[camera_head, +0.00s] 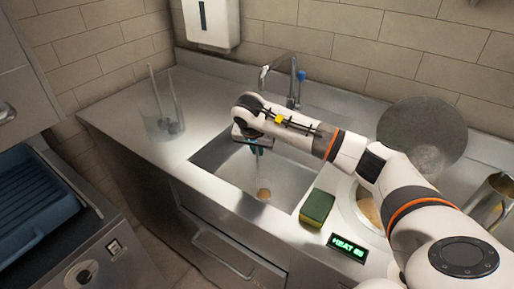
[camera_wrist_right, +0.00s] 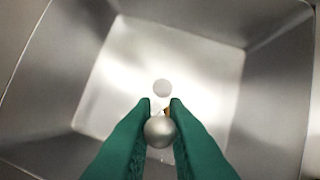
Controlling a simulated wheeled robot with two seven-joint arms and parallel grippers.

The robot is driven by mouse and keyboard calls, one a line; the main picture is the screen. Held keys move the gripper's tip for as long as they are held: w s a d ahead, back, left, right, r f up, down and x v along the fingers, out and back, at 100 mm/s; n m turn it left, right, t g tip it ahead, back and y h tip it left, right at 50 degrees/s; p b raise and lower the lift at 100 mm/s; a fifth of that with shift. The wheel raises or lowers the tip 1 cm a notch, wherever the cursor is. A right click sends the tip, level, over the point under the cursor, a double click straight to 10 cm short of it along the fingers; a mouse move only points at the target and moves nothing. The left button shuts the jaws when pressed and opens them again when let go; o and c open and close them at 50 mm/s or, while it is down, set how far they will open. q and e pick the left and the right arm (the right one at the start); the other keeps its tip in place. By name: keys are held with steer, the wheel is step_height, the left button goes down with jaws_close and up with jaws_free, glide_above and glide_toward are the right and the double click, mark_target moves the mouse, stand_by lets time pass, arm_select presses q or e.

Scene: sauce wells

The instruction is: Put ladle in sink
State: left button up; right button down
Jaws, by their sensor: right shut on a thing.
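My right gripper (camera_head: 256,148) is over the steel sink (camera_head: 232,178), its fingers pointing down. In the right wrist view the green fingers (camera_wrist_right: 160,108) are closed on the ladle, whose rounded silver handle end (camera_wrist_right: 159,131) shows between them. A small brown patch shows just behind that end. In the head view a small tan round shape (camera_head: 263,194) lies low inside the basin below the gripper; it looks like the ladle's bowl, but I cannot tell whether it touches the bottom. Most of the handle is hidden by the gripper. My left gripper is not in view.
A faucet (camera_head: 292,85) stands behind the sink. A green and yellow sponge (camera_head: 317,207) and a lit sign (camera_head: 347,247) are right of it. A round grey lid (camera_head: 422,130) and a metal pitcher (camera_head: 490,203) stand farther right. A clear container (camera_head: 164,125) stands left.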

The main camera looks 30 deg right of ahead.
steer(key=shift+a+f, duration=0.1)
steer(key=shift+f, duration=0.05)
steer(key=shift+w+a, duration=0.1)
steer(key=shift+w, duration=0.05)
steer(key=shift+a+f, duration=0.1)
steer(key=shift+f, duration=0.05)
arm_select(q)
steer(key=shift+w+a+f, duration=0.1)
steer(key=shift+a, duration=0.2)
arm_select(e)
steer(key=c, duration=1.4)
jaws_free()
steer(key=shift+c, duration=0.2)
